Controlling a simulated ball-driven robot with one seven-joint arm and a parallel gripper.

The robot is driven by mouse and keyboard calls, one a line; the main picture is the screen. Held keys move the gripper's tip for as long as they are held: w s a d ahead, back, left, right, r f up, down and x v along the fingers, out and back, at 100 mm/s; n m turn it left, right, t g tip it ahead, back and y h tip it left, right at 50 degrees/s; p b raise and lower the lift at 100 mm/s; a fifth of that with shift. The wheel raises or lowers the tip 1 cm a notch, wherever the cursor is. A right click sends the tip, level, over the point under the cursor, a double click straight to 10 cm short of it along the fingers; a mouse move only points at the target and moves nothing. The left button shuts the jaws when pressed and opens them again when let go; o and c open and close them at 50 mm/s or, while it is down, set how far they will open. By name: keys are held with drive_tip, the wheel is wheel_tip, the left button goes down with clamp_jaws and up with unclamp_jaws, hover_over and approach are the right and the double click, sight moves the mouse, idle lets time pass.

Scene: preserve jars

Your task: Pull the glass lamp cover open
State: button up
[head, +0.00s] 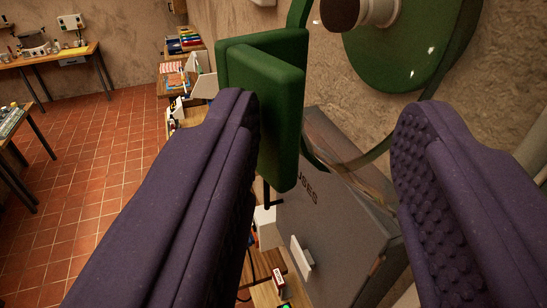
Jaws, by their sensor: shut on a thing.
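The glass lamp cover (299,13) shows as a thin green rim curving in front of the wall, with clear glass that is hard to see. A thick green handle block (275,110) is at its left side. Behind the rim, a round green lamp base (420,60) with a brown and cream knob-like part is on the wall. My gripper's (325,105) two purple padded fingers stand on either side of the cover's near part, and the left one overlaps the handle. My gripper is shut on the lamp cover; the exact contact is hard to make out.
A grey fuse box (325,225) with lettering is on the wall below, close under the fingers. Wooden benches with small items (180,65) run along the wall at left. A table (45,57) stands far left. The tiled floor (110,150) between is clear.

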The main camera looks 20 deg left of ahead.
drive_tip(key=b+v, duration=0.1)
drive_tip(key=v, duration=0.6)
drive_tip(key=shift+s, duration=0.35)
drive_tip(key=shift+d, duration=0.15)
